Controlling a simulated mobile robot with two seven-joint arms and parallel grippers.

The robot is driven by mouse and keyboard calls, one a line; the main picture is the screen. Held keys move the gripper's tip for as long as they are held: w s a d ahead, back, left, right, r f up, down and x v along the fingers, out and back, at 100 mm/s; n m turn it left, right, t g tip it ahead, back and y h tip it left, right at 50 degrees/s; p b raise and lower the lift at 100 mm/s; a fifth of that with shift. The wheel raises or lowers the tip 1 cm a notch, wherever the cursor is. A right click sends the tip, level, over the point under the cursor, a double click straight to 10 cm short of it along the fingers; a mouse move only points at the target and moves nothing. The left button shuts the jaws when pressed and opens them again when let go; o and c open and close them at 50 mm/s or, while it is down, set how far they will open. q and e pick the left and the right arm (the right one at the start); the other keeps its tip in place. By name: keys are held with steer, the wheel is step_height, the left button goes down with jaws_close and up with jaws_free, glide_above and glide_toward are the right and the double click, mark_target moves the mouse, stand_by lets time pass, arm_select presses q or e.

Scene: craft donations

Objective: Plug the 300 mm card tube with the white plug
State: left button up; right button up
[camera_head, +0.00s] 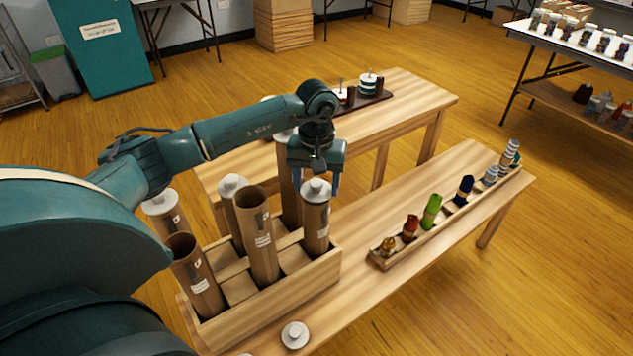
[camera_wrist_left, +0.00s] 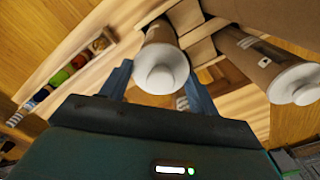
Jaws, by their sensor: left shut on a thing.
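My left gripper (camera_head: 317,182) points down over the front right tube of the wooden rack and is shut on a white plug (camera_head: 316,190). The plug sits at the mouth of this brown card tube (camera_head: 317,225); I cannot tell how deep it is. In the left wrist view the plug (camera_wrist_left: 161,72) is between the blue fingers, with the tube behind it. Two tubes, the middle one (camera_head: 259,240) and the front left one (camera_head: 194,272), have open tops. Another white plug (camera_head: 295,335) lies on the table. The tube lengths on the labels are unreadable. My right gripper is out of view.
The rack (camera_head: 270,305) also holds capped tubes, one at the back (camera_head: 233,187) and one at left (camera_head: 163,204). A narrow tray (camera_head: 385,262) of coloured bundles lies to the right. A second table (camera_head: 425,97) stands behind. The tabletop between rack and tray is clear.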

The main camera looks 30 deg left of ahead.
arm_select(q)
steer(key=shift+f+b, duration=0.5)
steer(key=shift+f, duration=0.15)
steer(key=o, duration=0.7)
steer(key=shift+c, duration=0.2)
